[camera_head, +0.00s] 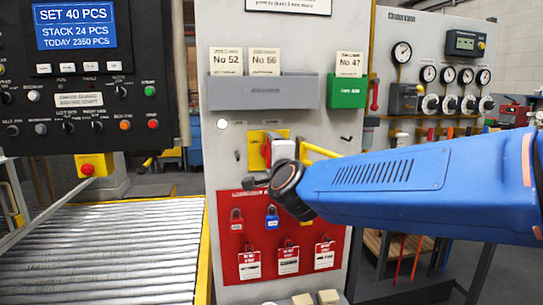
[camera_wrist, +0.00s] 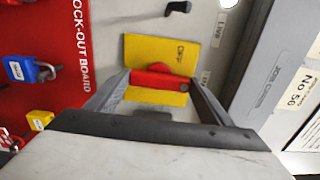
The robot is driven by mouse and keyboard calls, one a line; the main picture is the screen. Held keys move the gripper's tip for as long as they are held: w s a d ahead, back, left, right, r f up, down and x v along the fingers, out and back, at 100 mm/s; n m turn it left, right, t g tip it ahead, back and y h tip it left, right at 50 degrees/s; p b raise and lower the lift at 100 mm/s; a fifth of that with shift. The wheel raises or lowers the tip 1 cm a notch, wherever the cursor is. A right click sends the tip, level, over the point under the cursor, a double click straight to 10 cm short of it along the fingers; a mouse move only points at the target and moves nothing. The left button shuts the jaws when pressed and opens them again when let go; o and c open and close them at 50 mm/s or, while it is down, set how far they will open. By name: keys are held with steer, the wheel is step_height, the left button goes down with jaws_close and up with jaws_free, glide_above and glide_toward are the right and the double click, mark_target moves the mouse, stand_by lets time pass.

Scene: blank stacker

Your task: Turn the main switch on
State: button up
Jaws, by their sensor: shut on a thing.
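The main switch is a red handle (camera_wrist: 160,79) on a yellow plate (camera_wrist: 160,52), fixed to a grey panel. In the head view the yellow plate (camera_head: 254,153) is partly covered by my wrist, and a sliver of the red handle (camera_head: 266,153) shows. In the wrist view the handle lies crosswise between my two fingers, and a label like "OFF" is on the plate beside it. My gripper (camera_wrist: 160,88) is shut on the red handle, one finger at each end. In the head view my fingertips are mostly hidden.
A red lock-out board (camera_head: 240,285) with padlocks and tags hangs below the switch. A grey card holder (camera_head: 264,92) and a green one (camera_head: 347,91) are above. A roller conveyor (camera_head: 110,255) and a black control panel (camera_head: 85,130) stand left. A gauge panel (camera_head: 430,40) stands right.

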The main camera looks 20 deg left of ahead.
steer(key=o, duration=1)
steer(key=shift+o, duration=0.2)
steer(key=shift+s+d, duration=0.1)
steer(key=v, duration=1.7)
steer(key=w+d+f+n+g, duration=0.25)
steer(key=d+n, duration=0.25)
steer(key=d, duration=0.4)
steer(key=s+d+f+n+g+h, duration=0.2)
steer(key=s+d+f+n+h, duration=0.1)
steer(key=d+f, duration=0.6)
steer(key=s+d+f+n+g+h, duration=0.2)
steer(key=s+d+f, duration=0.3)
steer(key=d+f, duration=0.4)
steer(key=d+n, duration=0.1)
steer(key=d, duration=0.6)
steer(key=shift+d+f+g+h, duration=0.2)
steer(key=shift+g+h, duration=0.15)
steer(key=shift+h, duration=0.05)
steer(key=s+d+f+g+h, duration=0.1)
steer(key=s+d+f, duration=0.1)
steer(key=s+d, duration=0.1)
steer(key=s+d+f+g+h, duration=0.1)
steer(key=s+d+f, duration=0.1)
steer(key=s+d, duration=0.1)
steer(key=s+d+f+g+h, duration=0.1)
steer(key=s+d+f, duration=0.2)
steer(key=s+d, duration=0.1)
steer(key=shift+d+n+h, duration=0.4)
steer(key=shift+d, duration=0.35)
steer(key=shift+c, duration=0.3)
